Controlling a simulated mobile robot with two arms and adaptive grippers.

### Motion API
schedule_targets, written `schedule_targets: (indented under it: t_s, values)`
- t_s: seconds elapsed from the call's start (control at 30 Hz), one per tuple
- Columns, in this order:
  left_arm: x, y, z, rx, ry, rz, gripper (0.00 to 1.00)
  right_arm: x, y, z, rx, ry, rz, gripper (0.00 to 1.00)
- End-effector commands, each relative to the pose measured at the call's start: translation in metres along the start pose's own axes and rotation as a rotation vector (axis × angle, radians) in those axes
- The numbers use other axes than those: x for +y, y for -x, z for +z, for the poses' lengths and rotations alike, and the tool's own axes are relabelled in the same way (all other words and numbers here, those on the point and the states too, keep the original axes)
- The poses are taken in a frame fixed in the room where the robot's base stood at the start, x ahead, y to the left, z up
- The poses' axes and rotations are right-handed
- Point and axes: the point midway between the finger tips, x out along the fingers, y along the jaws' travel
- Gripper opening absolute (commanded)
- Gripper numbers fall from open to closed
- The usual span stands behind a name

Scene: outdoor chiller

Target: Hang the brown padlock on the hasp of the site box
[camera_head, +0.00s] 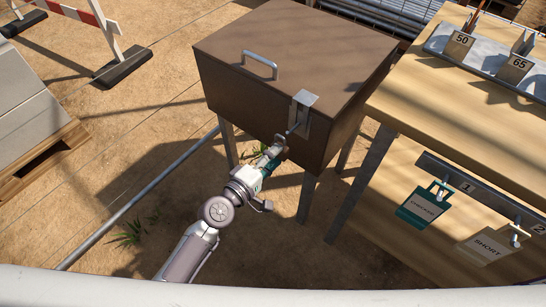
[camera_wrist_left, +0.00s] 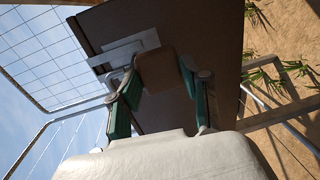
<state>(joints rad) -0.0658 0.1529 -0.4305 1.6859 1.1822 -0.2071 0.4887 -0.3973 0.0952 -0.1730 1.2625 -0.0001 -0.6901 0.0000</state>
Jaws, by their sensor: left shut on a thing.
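The brown site box (camera_head: 290,55) stands on legs, its lid closed, with a grey metal hasp (camera_head: 303,112) on its front face. My left gripper (camera_head: 274,151) is just below and left of the hasp, in front of the box. In the left wrist view, the gripper (camera_wrist_left: 163,82) is shut on the brown padlock (camera_wrist_left: 160,70), with a green finger on each side. The hasp (camera_wrist_left: 125,50) shows right beside the padlock there. The padlock's shackle is mostly hidden, so I cannot tell whether it is through the hasp. My right gripper is out of view.
A wooden bench (camera_head: 420,90) stands close on the right, with numbered holders on top and tags (camera_head: 422,205) hanging from its front rail. A lid handle (camera_head: 260,65) sticks up from the box. Pale blocks (camera_head: 30,110) on a pallet and a barrier are at left.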

Motion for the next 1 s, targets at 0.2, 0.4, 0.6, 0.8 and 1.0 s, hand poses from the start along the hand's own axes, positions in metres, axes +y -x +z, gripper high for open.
schedule_targets:
  t_s: [0.2,0.4,0.6,0.8,1.0]
  values:
    - [0.001,-0.005,0.0,0.0,-0.001,0.001,0.0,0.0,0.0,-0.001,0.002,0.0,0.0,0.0]
    - [0.001,-0.005,0.0,0.0,0.0,0.001,0.0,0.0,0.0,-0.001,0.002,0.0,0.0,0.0]
    - [0.002,-0.013,0.0,0.0,0.0,0.002,0.0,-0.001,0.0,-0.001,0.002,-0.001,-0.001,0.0]
    - [0.004,-0.023,0.001,0.0,0.001,0.002,0.0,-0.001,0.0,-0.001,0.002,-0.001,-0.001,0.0]
    - [0.004,-0.033,0.0,0.0,0.0,0.002,0.0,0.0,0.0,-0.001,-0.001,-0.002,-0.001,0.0]
